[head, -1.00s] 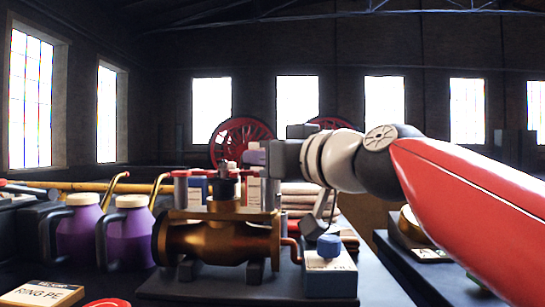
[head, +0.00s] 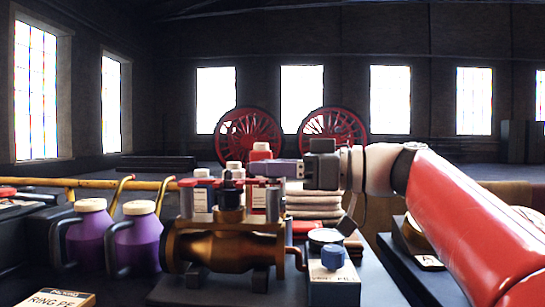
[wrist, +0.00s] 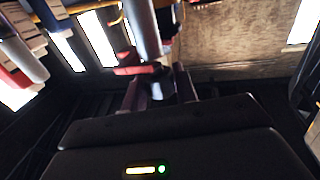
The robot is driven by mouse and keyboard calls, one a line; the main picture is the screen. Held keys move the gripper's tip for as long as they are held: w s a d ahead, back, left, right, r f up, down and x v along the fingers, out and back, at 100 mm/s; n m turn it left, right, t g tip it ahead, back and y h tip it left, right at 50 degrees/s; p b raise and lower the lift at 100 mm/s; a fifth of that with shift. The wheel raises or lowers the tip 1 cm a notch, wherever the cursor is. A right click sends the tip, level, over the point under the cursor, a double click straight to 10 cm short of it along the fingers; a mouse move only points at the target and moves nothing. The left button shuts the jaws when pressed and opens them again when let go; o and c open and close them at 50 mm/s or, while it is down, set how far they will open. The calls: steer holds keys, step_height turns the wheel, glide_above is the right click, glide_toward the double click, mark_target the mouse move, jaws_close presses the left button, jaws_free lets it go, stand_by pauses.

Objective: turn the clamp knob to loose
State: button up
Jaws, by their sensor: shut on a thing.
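The brass valve (head: 225,247) lies on its side in a dark fixture at the front centre. Grey posts with red tops stand behind it; the right post (head: 272,204) is below my gripper (head: 262,169). In the wrist view a silver post (wrist: 143,28) meets a red part (wrist: 131,70) and a dark piece, apparently the clamp knob (wrist: 158,84). My gripper (wrist: 154,90) is shut around this dark piece at the post's end. My jaws largely hide the knob in the head view, and its turned position cannot be read.
Purple jugs (head: 140,242) stand at left by a yellow rail. A box with a blue knob (head: 332,257) is right of the valve. Folded cloths (head: 310,205) and several bottles stand close behind the posts. My arm crosses above the right side.

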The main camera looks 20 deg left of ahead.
steer(key=shift+f+g, duration=0.15)
steer(key=shift+g, duration=0.15)
steer(key=o, duration=0.9)
steer(key=shift+o, duration=0.2)
steer(key=w+d, duration=0.1)
steer(key=d, duration=0.6)
steer(key=shift+w+d, duration=0.15)
steer(key=shift+d, duration=0.15)
